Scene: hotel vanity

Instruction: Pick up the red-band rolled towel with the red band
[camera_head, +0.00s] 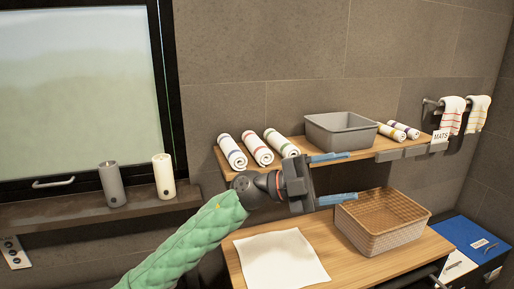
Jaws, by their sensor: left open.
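The red-band rolled towel (257,148) is white and lies on the wooden shelf (300,147). It lies between a blue-band rolled towel (232,152) on its left and a green-band rolled towel (281,143) on its right. My left gripper (352,175) is open and empty, its two blue fingers pointing right. It is to the right of and lower in the picture than the red-band towel, apart from it, and overlaps the shelf's front edge in the view. My right gripper is not in view.
A grey bin (341,133) stands mid-shelf, with yellow-band (391,132) and purple-band (404,129) rolls beyond it. A wicker basket (381,222) and white cloth (281,259) are on the lower counter. Grey (112,185) and cream (163,176) candles stand on the left ledge.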

